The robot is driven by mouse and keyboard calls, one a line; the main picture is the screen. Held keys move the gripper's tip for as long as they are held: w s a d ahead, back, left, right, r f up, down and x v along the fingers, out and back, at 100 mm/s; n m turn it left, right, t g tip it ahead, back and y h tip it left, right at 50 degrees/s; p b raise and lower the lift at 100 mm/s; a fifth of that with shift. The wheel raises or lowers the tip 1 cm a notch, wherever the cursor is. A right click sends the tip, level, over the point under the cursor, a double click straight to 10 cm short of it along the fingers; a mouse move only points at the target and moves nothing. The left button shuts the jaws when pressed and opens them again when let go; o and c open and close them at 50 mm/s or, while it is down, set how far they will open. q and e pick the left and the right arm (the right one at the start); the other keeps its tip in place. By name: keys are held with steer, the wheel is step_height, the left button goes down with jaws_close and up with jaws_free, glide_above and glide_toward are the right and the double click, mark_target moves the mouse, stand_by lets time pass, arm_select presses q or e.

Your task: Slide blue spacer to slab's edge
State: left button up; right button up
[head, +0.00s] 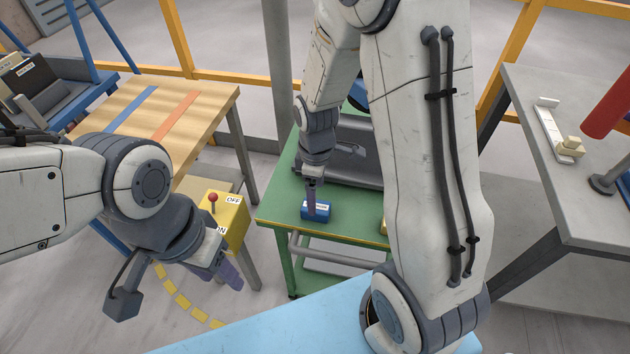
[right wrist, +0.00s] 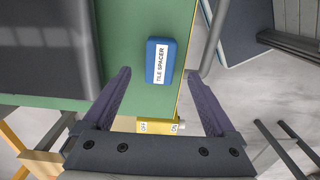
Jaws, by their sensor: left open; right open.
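The blue spacer (head: 318,210) lies on the green table near its front edge. My right gripper (head: 313,200) is over the spacer in the head view. My right gripper (right wrist: 162,76) is open, its fingers spread to either side below the spacer in the wrist view. My left gripper (head: 230,274) is open, away from the table.
The green table top (head: 275,208) is clear left of the spacer. A yellow switch box (head: 238,222) with a red-knobbed lever stands left of the table. A wooden table (head: 195,100) is behind it. A grey table (head: 590,190) is at right. A light blue surface (head: 270,325) is in front.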

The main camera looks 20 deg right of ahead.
mark_target(322, 192)
step_height(322, 192, down, 6)
steer(key=shift+r, duration=0.1)
steer(key=shift+c, duration=0.3)
jaws_close()
steer(key=shift+w+d+p, duration=0.15)
steer(key=shift+w+d, duration=0.5)
steer(key=shift+w, duration=0.35)
steer(key=shift+w+d+p, duration=0.2)
steer(key=shift+w+d, duration=0.5)
steer(key=shift+w, duration=0.35)
steer(key=shift+w+d+p, duration=0.15)
steer(key=shift+w+d, duration=0.5)
steer(key=shift+w, duration=0.35)
steer(key=shift+o, duration=0.2)
jaws_free()
